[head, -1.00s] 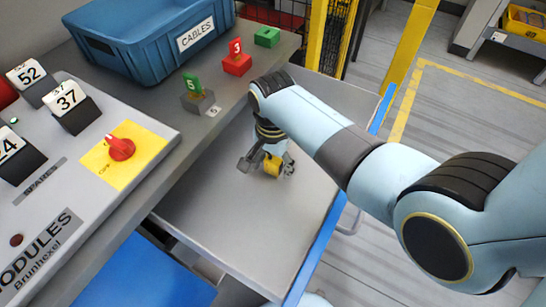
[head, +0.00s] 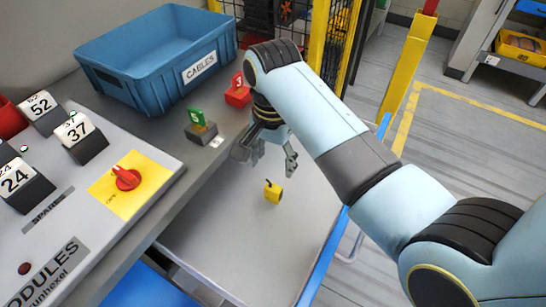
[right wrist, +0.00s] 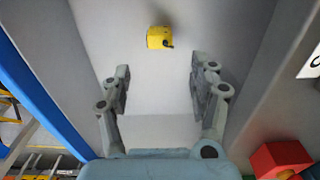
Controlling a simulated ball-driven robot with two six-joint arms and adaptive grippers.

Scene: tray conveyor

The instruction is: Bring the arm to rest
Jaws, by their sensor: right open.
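My right gripper (head: 268,160) hangs over the grey tray surface (head: 235,235) in the head view, its fingers spread and empty. In the right wrist view the two fingers of the right gripper (right wrist: 162,92) stand wide apart with nothing between them. A small yellow block (head: 273,191) with a dark peg lies on the tray, below and apart from the fingers. The yellow block also shows in the right wrist view (right wrist: 158,38), beyond the fingertips. My left gripper is not in view.
A blue CABLES bin (head: 150,85) stands at the back left. A green block marked 5 (head: 197,118) and a red block marked 3 (head: 238,97) stand on the ledge beside the arm. A panel with a red knob (head: 127,179) is at left. Yellow posts (head: 408,65) rise behind.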

